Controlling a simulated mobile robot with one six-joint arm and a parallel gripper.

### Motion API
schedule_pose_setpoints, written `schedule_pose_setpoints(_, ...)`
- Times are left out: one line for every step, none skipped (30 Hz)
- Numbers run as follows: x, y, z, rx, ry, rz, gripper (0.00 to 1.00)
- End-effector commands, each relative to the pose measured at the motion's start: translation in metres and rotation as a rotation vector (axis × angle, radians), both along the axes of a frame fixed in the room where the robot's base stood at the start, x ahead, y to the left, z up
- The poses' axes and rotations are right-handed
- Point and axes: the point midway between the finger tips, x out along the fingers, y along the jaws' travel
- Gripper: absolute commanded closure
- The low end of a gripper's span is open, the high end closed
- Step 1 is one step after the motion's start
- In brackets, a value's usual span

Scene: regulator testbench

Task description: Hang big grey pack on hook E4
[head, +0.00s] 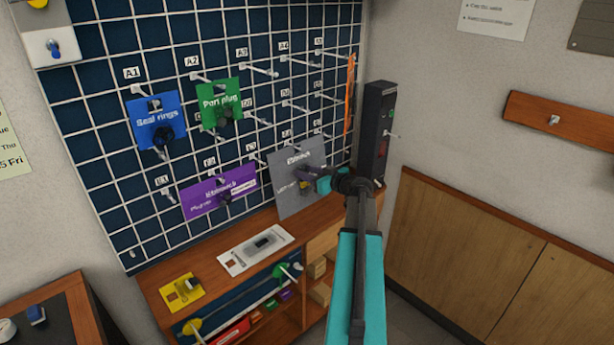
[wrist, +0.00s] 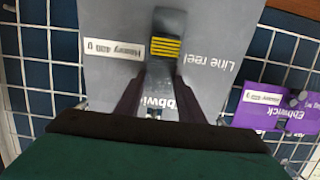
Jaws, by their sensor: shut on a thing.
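The big grey pack (head: 297,194) is a flat grey card in front of the lower right of the wall grid. My gripper (head: 308,177) is shut on it at the front. In the wrist view the grey pack (wrist: 110,65) fills the top middle, upside down, with "Line reel" print and a white label. My gripper's fingers (wrist: 162,88) close around a dark piece with yellow stripes on its face. Hook E4 (head: 290,138) appears to be just above the pack, with its small label blurred. I cannot tell whether the pack touches a hook.
A purple pack (head: 218,193) hangs directly left of the grey pack. Blue (head: 146,112) and green (head: 213,97) packs hang higher left. An orange pack (head: 350,92) hangs edge-on at right, near a dark upright box (head: 376,125). A wooden bench (head: 205,262) stands below.

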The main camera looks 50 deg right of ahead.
Motion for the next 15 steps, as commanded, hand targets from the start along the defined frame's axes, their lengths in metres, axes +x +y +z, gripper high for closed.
schedule_pose_setpoints(0.0013, -0.0003, -0.0013, 0.000, -0.002, 0.000, 1.00)
schedule_pose_setpoints(0.0019, -0.0003, -0.0015, 0.000, -0.002, 0.000, 1.00)
schedule_pose_setpoints(0.0026, -0.0004, -0.0018, 0.000, -0.002, 0.000, 1.00)
schedule_pose_setpoints(0.0031, -0.0005, -0.0020, 0.000, -0.002, 0.000, 1.00)
schedule_pose_setpoints(0.0037, -0.0006, -0.0022, 0.000, -0.002, 0.000, 1.00)
schedule_pose_setpoints(0.0044, -0.0006, -0.0025, -0.001, -0.002, 0.000, 1.00)
schedule_pose_setpoints(0.0046, -0.0006, -0.0025, -0.001, -0.002, -0.001, 1.00)
schedule_pose_setpoints(0.0047, -0.0005, -0.0025, -0.001, -0.002, -0.001, 1.00)
schedule_pose_setpoints(0.0048, -0.0006, -0.0027, -0.001, -0.002, -0.001, 1.00)
schedule_pose_setpoints(0.0050, -0.0007, -0.0027, -0.002, -0.002, -0.001, 1.00)
schedule_pose_setpoints(0.0053, -0.0006, -0.0029, -0.002, -0.002, -0.001, 1.00)
schedule_pose_setpoints(0.0054, -0.0006, -0.0031, -0.001, -0.002, 0.000, 1.00)
schedule_pose_setpoints(0.0056, -0.0007, -0.0032, -0.001, -0.002, 0.000, 1.00)
schedule_pose_setpoints(0.0058, -0.0006, -0.0034, -0.001, -0.002, 0.000, 1.00)
schedule_pose_setpoints(0.0060, -0.0006, -0.0035, 0.000, -0.002, 0.000, 1.00)
